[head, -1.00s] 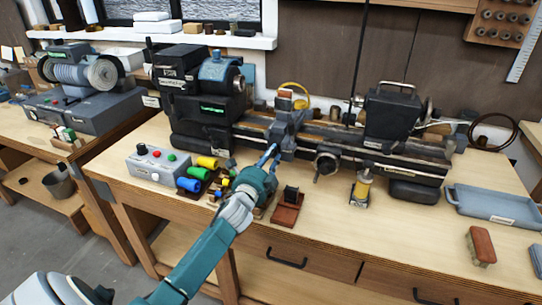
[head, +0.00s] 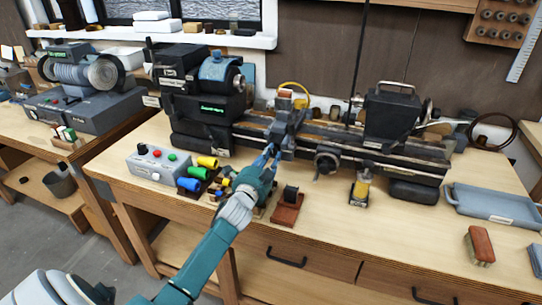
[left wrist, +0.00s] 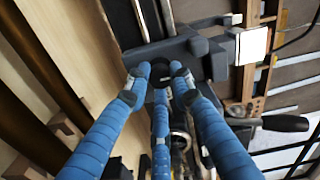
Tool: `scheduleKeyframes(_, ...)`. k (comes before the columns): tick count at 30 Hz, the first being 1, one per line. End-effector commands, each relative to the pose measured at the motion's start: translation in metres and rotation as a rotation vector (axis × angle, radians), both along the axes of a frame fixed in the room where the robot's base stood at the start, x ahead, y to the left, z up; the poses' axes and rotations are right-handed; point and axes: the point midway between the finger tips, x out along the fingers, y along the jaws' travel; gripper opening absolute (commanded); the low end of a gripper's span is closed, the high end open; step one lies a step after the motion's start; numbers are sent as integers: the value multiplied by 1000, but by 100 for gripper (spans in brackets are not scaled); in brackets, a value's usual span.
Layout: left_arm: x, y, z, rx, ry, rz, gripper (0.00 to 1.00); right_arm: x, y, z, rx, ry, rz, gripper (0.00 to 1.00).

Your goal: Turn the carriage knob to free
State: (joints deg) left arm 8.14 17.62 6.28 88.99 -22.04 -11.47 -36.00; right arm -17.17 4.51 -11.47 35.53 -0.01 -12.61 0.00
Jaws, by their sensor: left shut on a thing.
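The lathe carriage (head: 284,126) is a grey block on the lathe bed in the head view. My left gripper (head: 272,152) reaches its front from below, with blue fingers at the carriage's lower front. In the left wrist view my left gripper (left wrist: 159,72) has its fingertips closed around a small dark knob (left wrist: 159,68) on the front of the dark grey carriage (left wrist: 170,48). The fingers hide most of the knob, so its setting cannot be read. My right gripper is not in view.
A control box (head: 158,165) with coloured buttons and several coloured cylinders (head: 190,184) lie left of my arm. A small red-brown stand (head: 287,211) is close on its right.

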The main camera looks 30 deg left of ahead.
Motion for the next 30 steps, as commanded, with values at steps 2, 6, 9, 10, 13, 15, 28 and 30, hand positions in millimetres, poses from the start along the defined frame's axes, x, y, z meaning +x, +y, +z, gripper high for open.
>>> scheduleKeyframes(2,0,0,-1,-2,2,0,0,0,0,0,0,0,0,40)
scheduleKeyframes(6,0,0,-1,-2,2,0,24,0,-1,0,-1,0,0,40)
scheduleKeyframes(9,0,0,-1,-1,2,0,41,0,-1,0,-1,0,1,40)
scheduleKeyframes(10,0,0,-1,-1,2,0,41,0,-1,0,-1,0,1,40)
scheduleKeyframes(13,0,0,-1,-1,1,1,41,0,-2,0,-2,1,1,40)
scheduleKeyframes(15,0,0,-1,0,1,0,41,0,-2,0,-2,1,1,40)
scheduleKeyframes(28,-53,-13,-3,-1,4,-1,41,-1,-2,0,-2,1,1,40)
scheduleKeyframes(30,-68,-16,-2,-1,3,0,41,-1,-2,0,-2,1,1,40)
